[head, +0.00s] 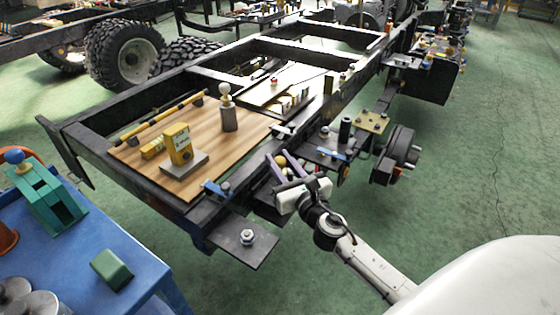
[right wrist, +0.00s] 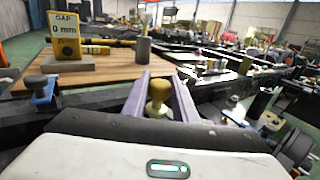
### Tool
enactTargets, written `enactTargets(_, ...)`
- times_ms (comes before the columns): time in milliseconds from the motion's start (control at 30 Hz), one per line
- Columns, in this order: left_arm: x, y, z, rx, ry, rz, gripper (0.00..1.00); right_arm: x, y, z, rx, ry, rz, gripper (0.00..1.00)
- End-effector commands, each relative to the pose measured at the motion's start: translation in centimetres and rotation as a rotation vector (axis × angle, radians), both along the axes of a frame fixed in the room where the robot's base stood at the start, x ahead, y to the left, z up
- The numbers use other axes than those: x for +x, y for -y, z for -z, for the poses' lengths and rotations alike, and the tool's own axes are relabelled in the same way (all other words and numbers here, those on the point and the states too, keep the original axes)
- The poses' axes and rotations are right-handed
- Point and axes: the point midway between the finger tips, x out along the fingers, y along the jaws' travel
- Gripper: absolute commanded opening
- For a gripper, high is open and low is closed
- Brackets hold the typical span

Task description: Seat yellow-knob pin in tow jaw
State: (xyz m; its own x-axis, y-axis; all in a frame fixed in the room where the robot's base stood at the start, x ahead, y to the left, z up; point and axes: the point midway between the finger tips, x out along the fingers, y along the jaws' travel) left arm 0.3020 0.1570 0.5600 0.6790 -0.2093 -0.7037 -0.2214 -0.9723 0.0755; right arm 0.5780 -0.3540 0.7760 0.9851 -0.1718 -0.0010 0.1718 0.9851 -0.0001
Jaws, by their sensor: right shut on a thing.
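My right gripper (head: 280,166) is beside the near rail of the chassis frame, its purple fingers pointing away from me. In the right wrist view the fingers (right wrist: 159,92) stand on either side of the yellow-knob pin (right wrist: 158,97), shut on it. The round knob also shows in the head view (head: 281,160). The pin's shank and lower end are hidden by my gripper. A green forked block (head: 45,197) with a blue knob (head: 14,157) stands on the blue cart at the left. I cannot tell which part is the tow jaw. My left gripper is not in view.
A wooden board (head: 150,170) on the frame bears a yellow gauge block (head: 180,145) and a grey post with a pale ball (head: 228,115). A dark plate with a bolt (head: 247,237) juts out near my gripper. The green floor at right is clear.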

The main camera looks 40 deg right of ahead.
Motion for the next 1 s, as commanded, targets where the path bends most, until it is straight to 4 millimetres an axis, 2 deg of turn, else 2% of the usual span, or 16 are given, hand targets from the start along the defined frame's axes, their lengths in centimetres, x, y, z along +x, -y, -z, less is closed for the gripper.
enactTargets(600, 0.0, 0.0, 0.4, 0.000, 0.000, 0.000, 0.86, 0.0, 0.0, 0.3, 0.000, 0.002, 0.000, 0.03)
enactTargets(1000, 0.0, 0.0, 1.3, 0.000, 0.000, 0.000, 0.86, 0.0, 0.0, 1.3, -0.001, 0.002, 0.000, 0.03)
